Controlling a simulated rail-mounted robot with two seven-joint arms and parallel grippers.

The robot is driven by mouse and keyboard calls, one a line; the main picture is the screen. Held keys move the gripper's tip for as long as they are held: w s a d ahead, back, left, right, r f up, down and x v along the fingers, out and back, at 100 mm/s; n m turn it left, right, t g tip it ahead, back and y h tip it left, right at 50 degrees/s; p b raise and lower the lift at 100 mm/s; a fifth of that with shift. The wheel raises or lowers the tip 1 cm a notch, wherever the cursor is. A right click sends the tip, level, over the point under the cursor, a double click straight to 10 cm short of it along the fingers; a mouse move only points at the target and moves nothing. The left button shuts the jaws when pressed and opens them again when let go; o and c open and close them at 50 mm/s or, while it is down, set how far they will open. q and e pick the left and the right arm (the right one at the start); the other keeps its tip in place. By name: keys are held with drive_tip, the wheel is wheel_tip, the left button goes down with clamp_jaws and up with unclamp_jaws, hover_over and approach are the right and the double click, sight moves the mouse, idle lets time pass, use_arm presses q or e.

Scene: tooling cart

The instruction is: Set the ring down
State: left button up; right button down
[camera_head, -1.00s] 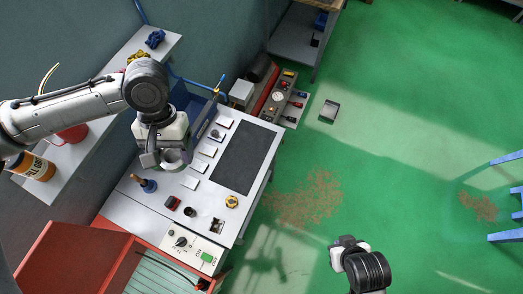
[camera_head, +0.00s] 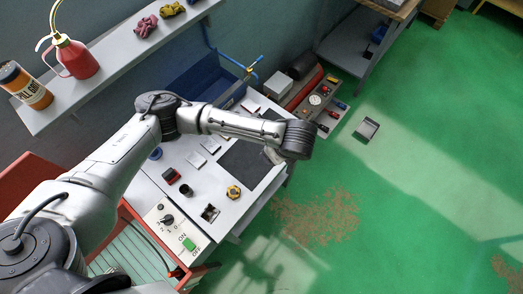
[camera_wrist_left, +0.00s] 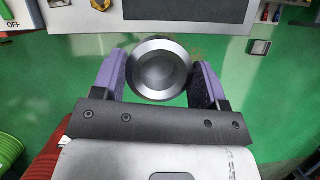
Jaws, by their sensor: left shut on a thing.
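My left gripper (camera_wrist_left: 161,75) is shut on a grey metal ring (camera_wrist_left: 162,68), held between its two purple-padded fingers. In the left wrist view the ring shows against the green floor, just off the edge of the cart top. In the head view my left arm reaches across the cart, and its wrist hides the ring and most of the gripper. The cart top (camera_head: 218,203) is light grey, with a dark mat (camera_head: 240,166) partly under the arm; the mat also shows in the left wrist view (camera_wrist_left: 190,9). My right gripper is not in view.
A yellow nut-like part (camera_head: 233,192), a red-and-black block (camera_head: 171,176) and a switch panel (camera_head: 170,226) with a green button are on the cart. A shelf (camera_head: 108,72) holds a red oil can (camera_head: 75,58) and an orange tub (camera_head: 25,86). A flat dark object (camera_head: 367,129) lies on the floor.

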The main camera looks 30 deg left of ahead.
use_arm(q)
wheel_tip(320, 180, down, 16)
drive_tip(key=a+r+m+t+h+b, duration=0.1)
drive_tip(key=m+t+h+b, duration=0.15)
drive_tip(key=m+b, duration=0.6)
drive_tip(key=m+p, duration=0.1)
drive_tip(key=m, duration=0.2)
hover_over(247, 160)
drive_tip(key=s, duration=0.2)
drive_tip(key=shift+n+t, duration=0.25)
drive_tip(key=shift+t, duration=0.1)
drive_tip(key=f, duration=0.8)
drive_tip(key=shift+w+d, duration=0.25)
drive_tip(key=shift+f, duration=2)
drive_tip(key=o, duration=1.2)
drive_tip(key=shift+f, duration=0.1)
